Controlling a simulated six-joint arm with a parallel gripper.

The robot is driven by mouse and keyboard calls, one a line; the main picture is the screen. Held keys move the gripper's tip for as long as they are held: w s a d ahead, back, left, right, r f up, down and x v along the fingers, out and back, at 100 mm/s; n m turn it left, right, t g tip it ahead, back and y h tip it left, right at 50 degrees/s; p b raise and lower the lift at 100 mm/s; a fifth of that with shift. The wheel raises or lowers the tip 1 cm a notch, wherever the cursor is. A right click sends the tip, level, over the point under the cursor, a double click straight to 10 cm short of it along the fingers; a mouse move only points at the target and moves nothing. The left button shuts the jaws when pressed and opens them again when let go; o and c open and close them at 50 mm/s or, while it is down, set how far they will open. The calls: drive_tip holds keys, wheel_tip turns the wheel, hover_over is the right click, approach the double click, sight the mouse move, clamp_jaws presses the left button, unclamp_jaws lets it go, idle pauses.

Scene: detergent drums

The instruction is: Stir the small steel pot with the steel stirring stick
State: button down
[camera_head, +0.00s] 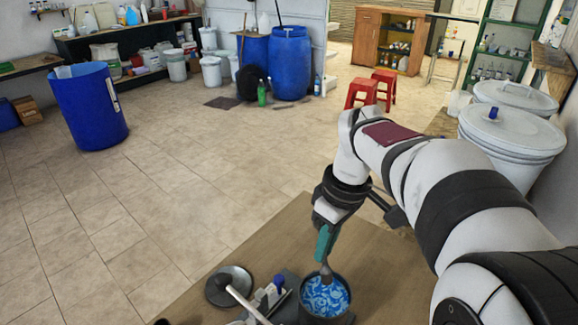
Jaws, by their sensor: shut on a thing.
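The small steel pot (346,304) stands on the wooden table near the bottom of the head view, and it holds a blue and white swirled liquid (324,296). My gripper (327,226) is above the pot, pointing down, and is shut on the steel stirring stick (326,270). The teal part below my gripper appears to be the stick's handle (322,243). The stick's lower end reaches into the liquid near the back of the pot, and its tip is hidden there.
Several small items, one with a blue cap (280,282), crowd between lid and pot. The wooden table (290,238) is bare behind the pot. White lidded buckets (512,135) stand at right.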

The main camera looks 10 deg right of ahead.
drive_tip(key=f+n, duration=0.3)
drive_tip(key=f, duration=0.2)
drive_tip(key=f+n+y, duration=0.1)
drive_tip(key=f+n, duration=0.2)
drive_tip(key=f, duration=0.3)
drive_tip(key=w+d+f+n, duration=0.1)
drive_tip(key=f+n, duration=0.2)
drive_tip(key=f, duration=0.3)
drive_tip(key=shift+d+f+y, duration=0.1)
drive_tip(key=shift+f+y, duration=0.15)
drive_tip(key=shift+y, duration=0.05)
